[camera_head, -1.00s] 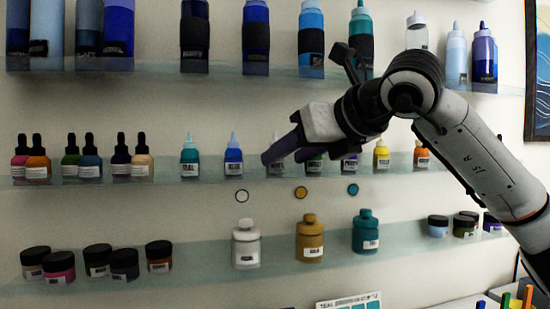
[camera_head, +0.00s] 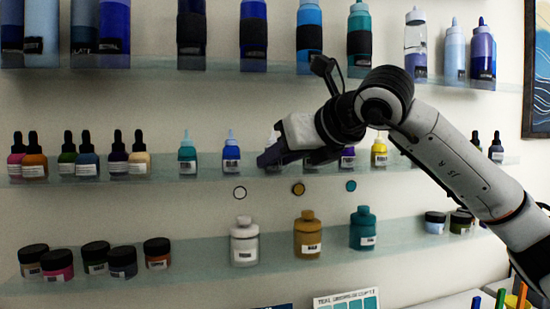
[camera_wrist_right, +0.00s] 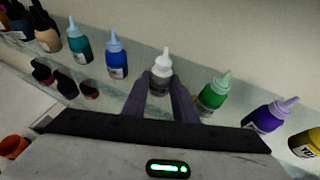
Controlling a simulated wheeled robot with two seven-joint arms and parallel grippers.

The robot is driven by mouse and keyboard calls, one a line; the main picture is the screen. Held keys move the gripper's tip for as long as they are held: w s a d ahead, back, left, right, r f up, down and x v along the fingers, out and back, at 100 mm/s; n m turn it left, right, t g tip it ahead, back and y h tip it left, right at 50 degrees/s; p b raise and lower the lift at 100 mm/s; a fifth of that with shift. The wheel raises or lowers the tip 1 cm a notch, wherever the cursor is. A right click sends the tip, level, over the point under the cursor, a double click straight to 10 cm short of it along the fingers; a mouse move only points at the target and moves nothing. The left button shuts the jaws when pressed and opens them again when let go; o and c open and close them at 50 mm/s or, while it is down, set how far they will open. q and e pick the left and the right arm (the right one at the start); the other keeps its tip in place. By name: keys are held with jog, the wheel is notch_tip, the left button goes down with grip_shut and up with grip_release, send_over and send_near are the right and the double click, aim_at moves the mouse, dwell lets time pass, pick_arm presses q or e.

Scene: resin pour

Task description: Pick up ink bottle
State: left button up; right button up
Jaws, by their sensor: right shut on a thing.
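A small bottle with a white nozzle cap (camera_wrist_right: 162,70) stands between the two dark fingers of my right gripper (camera_wrist_right: 160,94) in the right wrist view. The fingers are shut on its body, one on each side. In the head view my right gripper (camera_head: 268,159) is at the middle shelf, just right of a blue bottle (camera_head: 232,158), and hides most of the held bottle. I cannot tell whether the bottle's base touches the shelf. My left gripper is not in view.
A teal bottle (camera_wrist_right: 79,44) and the blue bottle are left of the held one. A green bottle (camera_wrist_right: 213,96) and a purple bottle (camera_wrist_right: 267,117) are close on the right. Jars (camera_head: 95,258) and larger bottles (camera_head: 307,238) stand on the lower shelf.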

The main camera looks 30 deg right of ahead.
jog(key=shift+r, duration=0.1)
jog(key=shift+s+r, duration=0.15)
jog(key=shift+r, duration=0.05)
notch_tip(320, 180, up, 7)
pick_arm(q)
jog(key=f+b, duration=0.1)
jog(key=b, duration=0.1)
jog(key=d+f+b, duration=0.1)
jog(key=b, duration=0.1)
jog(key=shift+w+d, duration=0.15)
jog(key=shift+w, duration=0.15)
pick_arm(e)
jog(key=s+a, duration=0.2)
jog(key=s, duration=0.7)
jog(key=s+a, duration=0.3)
jog(key=s, duration=0.7)
jog(key=shift+f, duration=0.3)
jog(key=o, duration=0.4)
jog(key=shift+c, duration=0.2)
grip_shut()
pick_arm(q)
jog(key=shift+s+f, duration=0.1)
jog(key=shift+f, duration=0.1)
